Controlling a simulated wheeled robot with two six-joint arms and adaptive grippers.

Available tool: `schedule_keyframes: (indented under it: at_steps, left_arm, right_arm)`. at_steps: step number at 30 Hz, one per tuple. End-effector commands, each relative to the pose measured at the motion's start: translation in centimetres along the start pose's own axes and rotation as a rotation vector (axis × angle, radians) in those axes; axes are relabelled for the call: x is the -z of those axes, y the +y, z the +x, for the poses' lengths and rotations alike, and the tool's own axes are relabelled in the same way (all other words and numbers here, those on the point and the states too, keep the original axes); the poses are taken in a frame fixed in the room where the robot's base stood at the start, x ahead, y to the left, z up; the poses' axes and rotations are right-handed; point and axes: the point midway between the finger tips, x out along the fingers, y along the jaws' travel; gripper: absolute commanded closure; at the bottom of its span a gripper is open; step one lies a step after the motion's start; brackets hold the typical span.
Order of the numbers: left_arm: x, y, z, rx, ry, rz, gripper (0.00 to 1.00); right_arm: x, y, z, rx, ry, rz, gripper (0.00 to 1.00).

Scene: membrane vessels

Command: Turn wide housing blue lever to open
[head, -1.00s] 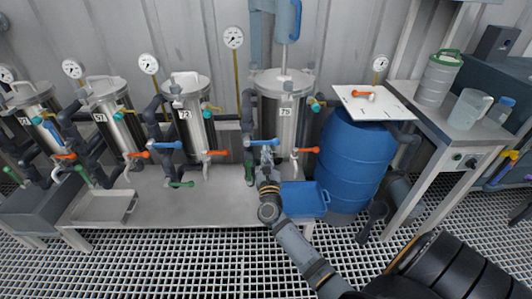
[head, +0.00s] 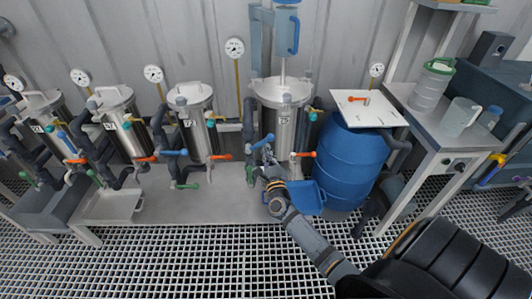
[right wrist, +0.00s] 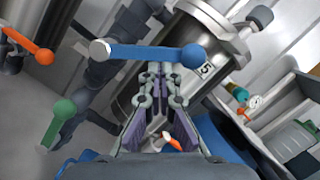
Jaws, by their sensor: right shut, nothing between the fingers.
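In the right wrist view the blue lever (right wrist: 145,53) lies across the picture just beyond the fingertips. My right gripper (head: 268,158) is at the lever, shut and empty; its fingers (right wrist: 160,78) point at the lever. Whether they touch it I cannot tell. My left gripper is not in view.
An orange lever (head: 303,154) is right of the gripper, and a green one (right wrist: 59,118) is at left in the wrist view. A blue drum (head: 350,165) and a blue bin (head: 307,198) stand at right. Narrower vessels (head: 196,125) with similar levers line the left.

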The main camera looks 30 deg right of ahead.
Motion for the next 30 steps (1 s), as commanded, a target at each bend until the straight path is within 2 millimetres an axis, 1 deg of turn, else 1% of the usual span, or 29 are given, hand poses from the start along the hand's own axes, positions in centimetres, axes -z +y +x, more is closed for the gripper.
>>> schedule_keyframes:
  at_steps: [1,11,18,21,27,30]
  left_arm:
    - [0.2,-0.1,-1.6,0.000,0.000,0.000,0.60]
    - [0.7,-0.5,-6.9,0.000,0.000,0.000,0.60]
    - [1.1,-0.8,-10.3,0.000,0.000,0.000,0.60]
    - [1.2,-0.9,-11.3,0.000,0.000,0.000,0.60]
    - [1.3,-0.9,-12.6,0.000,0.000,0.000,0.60]
    - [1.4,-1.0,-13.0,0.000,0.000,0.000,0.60]
  right_arm:
    - [-1.0,-0.7,0.3,-0.011,0.000,-0.042,1.00]
    - [-3.1,-1.2,0.8,-0.087,0.000,-0.344,1.00]
    - [-4.5,-1.0,1.1,-0.140,0.000,-0.555,1.00]
    - [-4.9,-0.8,1.2,-0.159,0.000,-0.634,1.00]
    - [-5.5,-0.3,1.4,-0.191,-0.001,-0.759,1.00]
    - [-5.8,-0.1,1.4,-0.192,-0.001,-0.764,1.00]
